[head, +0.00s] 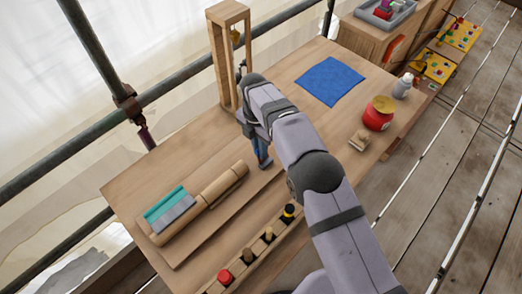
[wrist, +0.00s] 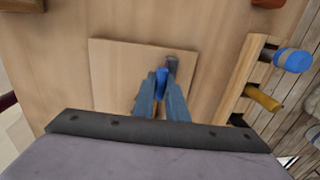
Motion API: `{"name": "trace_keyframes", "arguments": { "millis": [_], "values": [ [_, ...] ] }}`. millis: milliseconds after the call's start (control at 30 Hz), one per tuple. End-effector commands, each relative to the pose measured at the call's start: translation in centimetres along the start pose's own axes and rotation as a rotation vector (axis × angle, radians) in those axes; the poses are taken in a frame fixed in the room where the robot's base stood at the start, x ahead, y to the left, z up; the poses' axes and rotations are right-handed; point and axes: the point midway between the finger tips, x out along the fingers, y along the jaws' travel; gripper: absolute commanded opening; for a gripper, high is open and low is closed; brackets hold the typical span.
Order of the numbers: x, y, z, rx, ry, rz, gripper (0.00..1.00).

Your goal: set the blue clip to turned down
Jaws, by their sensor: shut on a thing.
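The blue clip (wrist: 161,82) shows in the wrist view as a small bright blue piece between my fingers. My gripper (wrist: 162,94) is shut on it, over the thin wooden board (wrist: 118,62). A small grey piece (wrist: 172,63) lies just beyond the fingertips, and I cannot tell whether it is part of the clip. In the head view my gripper (head: 263,160) points down at the board's far end. My fingers hide most of the clip, so its turn is not clear.
A wooden rail (head: 249,252) with several coloured-top pegs runs along the near side. A teal-and-grey tool with a wooden roller (head: 215,188) lies left. A wooden frame (head: 219,65) stands behind my gripper. A blue cloth (head: 330,80) and a red pot (head: 377,116) are right.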

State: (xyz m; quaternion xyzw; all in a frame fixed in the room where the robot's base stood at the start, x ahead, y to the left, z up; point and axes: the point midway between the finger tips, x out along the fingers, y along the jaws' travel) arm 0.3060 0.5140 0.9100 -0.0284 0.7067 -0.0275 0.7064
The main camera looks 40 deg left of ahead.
Motion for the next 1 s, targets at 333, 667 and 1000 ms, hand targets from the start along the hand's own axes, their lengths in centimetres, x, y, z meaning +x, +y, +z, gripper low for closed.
{"name": "trace_keyframes", "arguments": {
  "millis": [333,667,1000],
  "values": [
    [-0.1,0.2,0.0,0.000,-0.002,0.005,0.17],
    [-0.1,0.1,0.0,0.001,-0.001,0.000,0.32],
    [-2.5,0.1,0.0,0.001,-0.003,0.004,0.32]
  ]
}}
